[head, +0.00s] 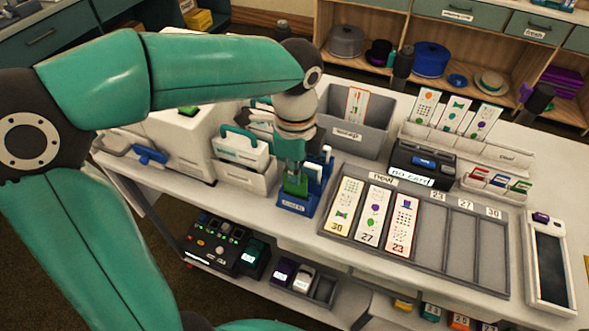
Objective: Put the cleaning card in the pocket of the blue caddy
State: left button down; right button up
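The blue caddy (296,206) stands on the white counter near the middle of the head view, with a pale label on its front. My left gripper (293,172) points down right over it, seen from behind and above. A bright green piece (296,186) shows between the gripper and the caddy's front wall. I cannot tell if it is the cleaning card, or if it is held or standing in the pocket. The fingertips are not clear. White and blue items (322,167) stand at the caddy's right. My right gripper is not in view.
A grey tray (430,272) with three printed cards and empty slots lies right of the caddy. A grey bin (372,140) and a black card device (420,165) stand behind it. A white carrier (242,178) is close on the left. A tablet-like device (550,260) lies far right.

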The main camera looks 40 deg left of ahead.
pick_arm(q)
jog(key=c, duration=1.2)
grip_release()
jog(key=shift+c, duration=0.2)
notch_tip(320, 180, up, 12)
